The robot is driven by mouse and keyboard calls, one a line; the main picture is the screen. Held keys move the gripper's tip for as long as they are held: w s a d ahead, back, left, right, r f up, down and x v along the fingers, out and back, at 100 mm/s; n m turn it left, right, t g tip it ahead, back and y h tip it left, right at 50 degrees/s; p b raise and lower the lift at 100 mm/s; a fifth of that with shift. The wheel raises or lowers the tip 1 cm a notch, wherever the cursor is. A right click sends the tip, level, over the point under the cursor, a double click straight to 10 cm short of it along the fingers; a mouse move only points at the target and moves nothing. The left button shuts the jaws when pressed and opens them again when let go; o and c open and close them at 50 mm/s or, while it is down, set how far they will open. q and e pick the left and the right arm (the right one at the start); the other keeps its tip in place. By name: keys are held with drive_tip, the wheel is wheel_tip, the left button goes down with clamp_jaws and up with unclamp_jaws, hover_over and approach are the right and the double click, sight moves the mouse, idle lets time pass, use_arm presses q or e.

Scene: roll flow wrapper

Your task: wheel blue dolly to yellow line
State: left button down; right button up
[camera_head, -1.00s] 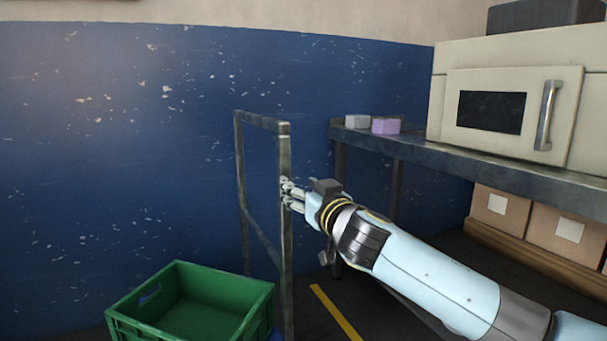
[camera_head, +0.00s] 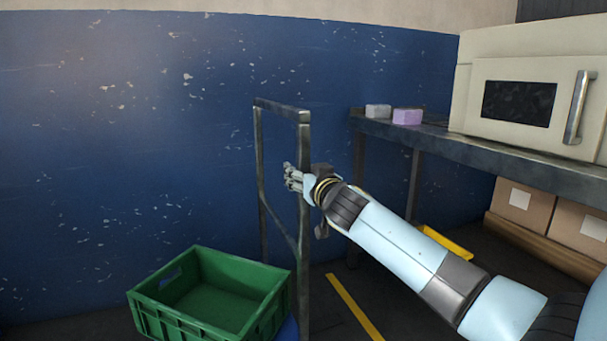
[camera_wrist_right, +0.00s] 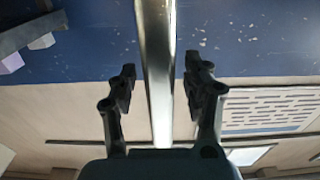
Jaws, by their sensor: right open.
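The dolly's grey metal handle frame (camera_head: 304,215) stands upright in front of the blue wall. Only a small blue piece of the dolly's deck (camera_head: 289,329) shows at the bottom edge; the rest is hidden or out of view. The yellow line (camera_head: 354,306) lies on the dark floor just right of the frame. My right gripper (camera_head: 292,178) is at the frame's near post, its fingers reaching past it. In the right wrist view the post (camera_wrist_right: 155,70) runs between the two open fingers (camera_wrist_right: 158,85), with a gap on each side. My left gripper is not in view.
A green crate (camera_head: 281,297) sits at the dolly, left of the near post. A metal shelf (camera_head: 480,149) at right carries a cream oven (camera_head: 525,55), a purple block (camera_head: 407,117) and a grey block (camera_head: 377,111). Cardboard boxes (camera_head: 535,208) are below it.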

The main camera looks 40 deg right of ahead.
clamp_jaws()
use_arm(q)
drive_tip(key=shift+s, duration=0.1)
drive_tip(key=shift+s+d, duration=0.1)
use_arm(e)
drive_tip(key=shift+d, duration=0.1)
idle(0.3)
